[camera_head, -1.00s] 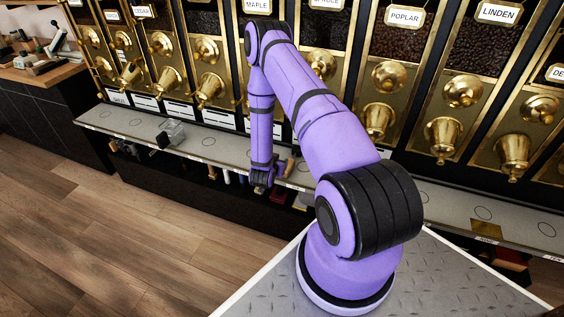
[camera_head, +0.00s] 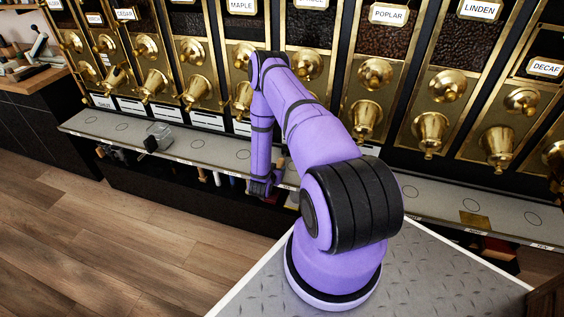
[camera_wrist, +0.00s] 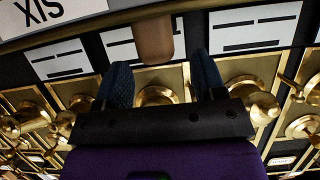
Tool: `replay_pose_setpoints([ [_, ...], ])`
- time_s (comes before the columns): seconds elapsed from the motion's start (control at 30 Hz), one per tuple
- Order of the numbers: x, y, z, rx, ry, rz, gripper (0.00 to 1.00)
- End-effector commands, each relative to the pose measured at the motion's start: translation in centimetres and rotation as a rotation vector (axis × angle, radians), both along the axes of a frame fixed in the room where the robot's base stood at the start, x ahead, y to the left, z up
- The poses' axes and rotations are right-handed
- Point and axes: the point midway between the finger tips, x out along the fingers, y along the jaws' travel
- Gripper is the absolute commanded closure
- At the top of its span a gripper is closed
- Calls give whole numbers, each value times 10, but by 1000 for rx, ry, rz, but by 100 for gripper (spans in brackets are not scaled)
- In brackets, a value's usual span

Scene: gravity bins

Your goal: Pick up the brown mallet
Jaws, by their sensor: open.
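A brown, rounded wooden piece (camera_wrist: 152,40), which looks like part of the mallet, shows at the top middle of the wrist view. It lies just beyond the gap between my fingertips, and the rest of it is out of that view. My gripper (camera_wrist: 160,68) is open, with one dark blue finger on each side and nothing held between them. In the head view my gripper (camera_head: 262,188) hangs at the front edge of the grey shelf, largely hidden by my own arm. I cannot make out the mallet clearly there.
The long grey shelf (camera_head: 222,152) runs below a wall of brass dispensers (camera_head: 430,130). A small clear container (camera_head: 163,136) stands on it, left of my arm. Dark storage with several items lies under the shelf. A counter with tools (camera_head: 30,72) is at far left. The wooden floor is clear.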

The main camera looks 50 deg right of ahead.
Motion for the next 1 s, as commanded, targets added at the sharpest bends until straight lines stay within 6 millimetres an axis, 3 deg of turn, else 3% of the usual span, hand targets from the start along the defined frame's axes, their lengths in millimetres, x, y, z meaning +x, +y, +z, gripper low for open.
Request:
replay_pose_setpoints([
  [0.23, 11, -27, -16, 0, 0, -3, 36],
  [0.57, 14, -32, -18, 0, 0, 0, 36],
  [0.83, 14, -32, -18, 0, 0, 0, 98],
  [1.0, 14, -32, -17, -1, 0, 0, 100],
])
